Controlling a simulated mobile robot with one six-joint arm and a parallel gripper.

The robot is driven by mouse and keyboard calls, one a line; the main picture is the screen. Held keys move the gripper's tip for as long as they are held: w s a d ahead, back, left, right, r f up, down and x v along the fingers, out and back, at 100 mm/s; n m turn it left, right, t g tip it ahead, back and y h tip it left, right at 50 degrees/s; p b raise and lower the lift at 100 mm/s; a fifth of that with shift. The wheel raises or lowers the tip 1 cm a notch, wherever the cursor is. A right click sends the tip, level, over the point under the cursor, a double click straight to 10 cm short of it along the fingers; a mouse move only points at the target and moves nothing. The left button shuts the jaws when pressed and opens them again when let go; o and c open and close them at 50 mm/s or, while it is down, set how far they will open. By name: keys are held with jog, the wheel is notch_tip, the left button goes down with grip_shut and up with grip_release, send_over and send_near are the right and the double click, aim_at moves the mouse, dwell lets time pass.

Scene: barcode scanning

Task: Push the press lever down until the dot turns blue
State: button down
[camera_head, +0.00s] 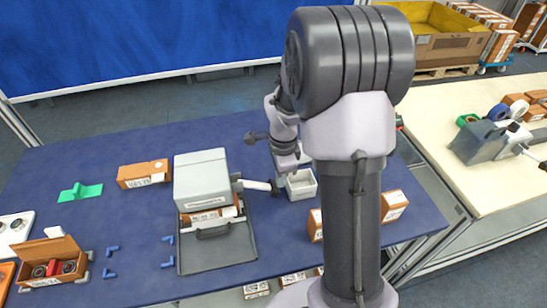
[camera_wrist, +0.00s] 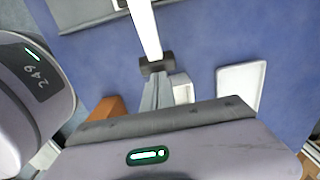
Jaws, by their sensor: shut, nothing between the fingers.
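The press (camera_head: 202,180) is a light grey box on a dark grey base on the blue table. Its white lever (camera_head: 256,185) sticks out to the right, roughly level, with a dark knob at its end. The lever also shows in the wrist view (camera_wrist: 145,28), with its dark knob (camera_wrist: 156,66) just beyond my fingers. My gripper (camera_head: 287,170) is shut and empty, close to the knob; I cannot tell whether they touch. A brown box (camera_head: 203,215) with a white label sits in the press. I see no blue dot on the press.
A small white bin (camera_head: 301,185) stands just right of the knob. Brown boxes (camera_head: 394,206) stand farther right, partly behind my arm. Another brown box (camera_head: 144,173) and a green part (camera_head: 80,192) lie left of the press. The table behind the press is clear.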

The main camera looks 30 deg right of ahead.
jog(key=shift+s+a+f, duration=0.15)
jog(key=shift+s+f, duration=0.3)
jog(key=shift+f, duration=0.1)
dwell(0.4)
jog(key=s+d+r+p, duration=0.1)
jog(key=d+r+p, duration=0.5)
jog(key=r, duration=0.7)
jog(key=shift+d+r, duration=0.15)
jog(key=shift+d, duration=0.25)
jog(key=s+a+r+n+t+b, duration=0.2)
jog(key=a+r+n+b, duration=0.25)
jog(key=a, duration=0.35)
jog(key=s+a+n+t+y+b, duration=0.1)
jog(key=s+a+n+t+b, duration=0.2)
jog(key=s+a+n, duration=0.9)
jog(key=s+a+b, duration=0.1)
jog(key=a, duration=0.3)
jog(key=shift+s+r+y+b, duration=0.15)
jog(key=shift+s+y+b, duration=0.2)
jog(key=shift+s+y, duration=0.05)
